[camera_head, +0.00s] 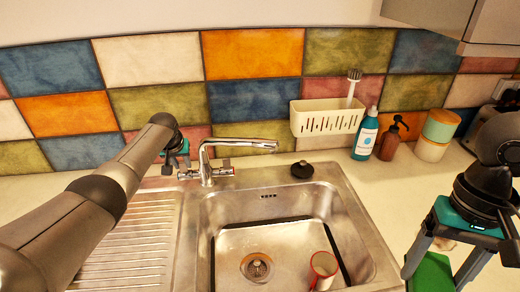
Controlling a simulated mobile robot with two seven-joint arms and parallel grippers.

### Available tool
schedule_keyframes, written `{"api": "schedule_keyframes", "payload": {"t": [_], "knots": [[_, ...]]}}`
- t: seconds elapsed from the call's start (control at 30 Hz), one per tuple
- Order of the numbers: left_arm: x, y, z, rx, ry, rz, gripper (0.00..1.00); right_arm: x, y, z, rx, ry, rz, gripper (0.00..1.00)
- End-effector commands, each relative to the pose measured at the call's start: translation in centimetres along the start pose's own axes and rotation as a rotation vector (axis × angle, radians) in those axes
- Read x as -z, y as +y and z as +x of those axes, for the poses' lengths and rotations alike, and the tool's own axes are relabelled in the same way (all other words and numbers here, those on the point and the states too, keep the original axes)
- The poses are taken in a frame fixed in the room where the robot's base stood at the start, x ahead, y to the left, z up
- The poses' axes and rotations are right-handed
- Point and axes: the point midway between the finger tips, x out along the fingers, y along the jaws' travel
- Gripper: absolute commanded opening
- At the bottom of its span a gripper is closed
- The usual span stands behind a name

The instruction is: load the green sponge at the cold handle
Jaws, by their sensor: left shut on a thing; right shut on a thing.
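The green sponge (432,274) is at the lower right, partly cut off by the bottom edge. My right gripper (437,266) points down with its fingers on either side of the sponge and is shut on it. The chrome tap (206,160) stands behind the sink, with a handle on each side. My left gripper (177,162) is at the tap's left handle (188,174) and is shut on it; my own arm and wrist hide part of this contact. I cannot read a hot or cold mark on the handles.
The steel sink (225,215) holds a red-rimmed cup (322,268). A black stopper (302,170) lies behind it. A white wall caddy (325,118) holds a brush (353,85). A blue bottle (366,135), a brown dispenser (390,140) and a jar (434,137) stand right.

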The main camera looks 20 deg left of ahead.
Motion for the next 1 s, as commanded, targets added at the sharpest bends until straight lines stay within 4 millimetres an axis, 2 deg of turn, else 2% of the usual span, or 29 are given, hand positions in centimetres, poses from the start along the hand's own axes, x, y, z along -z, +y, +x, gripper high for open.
{"api": "schedule_keyframes", "payload": {"t": [0.03, 0.43, 0.6, 0.97, 1.0], "knots": [[-0.1, 0.0, -0.4, 0.002, 0.012, 0.003, 0.0, -0.2, 0.0, -1.1, 0.0, 0.0, 0.0, 0.31], [-0.9, 0.0, -0.6, 0.0, 0.161, 0.003, 0.0, -0.8, 0.0, -5.3, 0.0, 0.0, 0.0, 0.31], [-1.1, 0.0, -0.5, 0.0, 0.211, 0.004, 0.0, -0.9, 0.0, -6.0, 0.0, 0.0, 0.0, 0.31], [-1.2, 0.0, -0.4, -0.002, 0.22, 0.002, 0.0, -0.9, 0.0, -5.9, 0.0, 0.0, 0.0, 0.31], [-1.2, 0.0, -0.4, -0.002, 0.219, 0.002, 0.37, -0.9, 0.0, -5.9, 0.0, 0.0, 0.0, 0.31]]}}
